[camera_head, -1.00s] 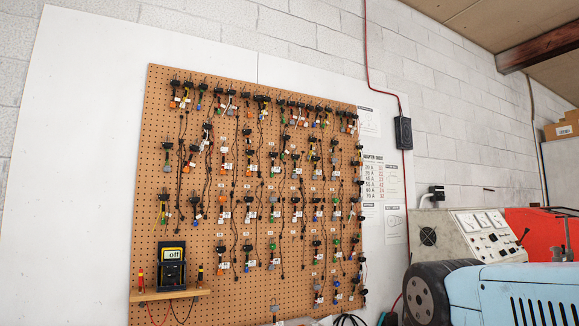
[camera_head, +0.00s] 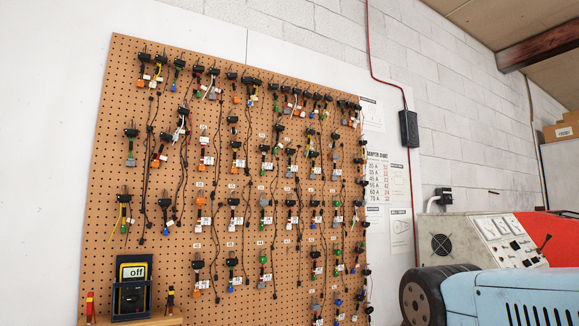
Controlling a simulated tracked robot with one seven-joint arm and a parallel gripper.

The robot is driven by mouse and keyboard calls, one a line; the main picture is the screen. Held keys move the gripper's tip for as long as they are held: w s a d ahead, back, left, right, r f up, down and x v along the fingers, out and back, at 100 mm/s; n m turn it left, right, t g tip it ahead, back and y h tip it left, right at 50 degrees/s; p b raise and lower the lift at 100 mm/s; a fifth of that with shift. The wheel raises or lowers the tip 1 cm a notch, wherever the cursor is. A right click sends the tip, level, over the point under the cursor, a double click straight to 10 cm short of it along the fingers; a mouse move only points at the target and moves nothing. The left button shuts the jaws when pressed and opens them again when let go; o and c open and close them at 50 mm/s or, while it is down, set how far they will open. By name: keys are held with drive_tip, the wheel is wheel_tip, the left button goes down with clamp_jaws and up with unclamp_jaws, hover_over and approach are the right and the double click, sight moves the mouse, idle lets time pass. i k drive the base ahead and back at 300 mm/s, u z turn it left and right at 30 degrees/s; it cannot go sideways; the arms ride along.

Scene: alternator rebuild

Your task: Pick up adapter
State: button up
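Many small adapters with short leads, black clips and coloured plugs hang in rows on a brown pegboard (camera_head: 110,105). I cannot tell which adapter the task means. My gripper is not in view.
A multimeter reading "off" (camera_head: 131,287) stands on a small wooden shelf (camera_head: 160,321) at lower left. At right are a grey panel with gauges (camera_head: 455,238), a light blue machine with a black wheel (camera_head: 520,295), and a red object (camera_head: 545,228). A power box (camera_head: 408,128) hangs on the wall.

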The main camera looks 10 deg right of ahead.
sight(288, 151)
drive_tip(key=i, duration=0.9)
drive_tip(key=u, duration=0.1)
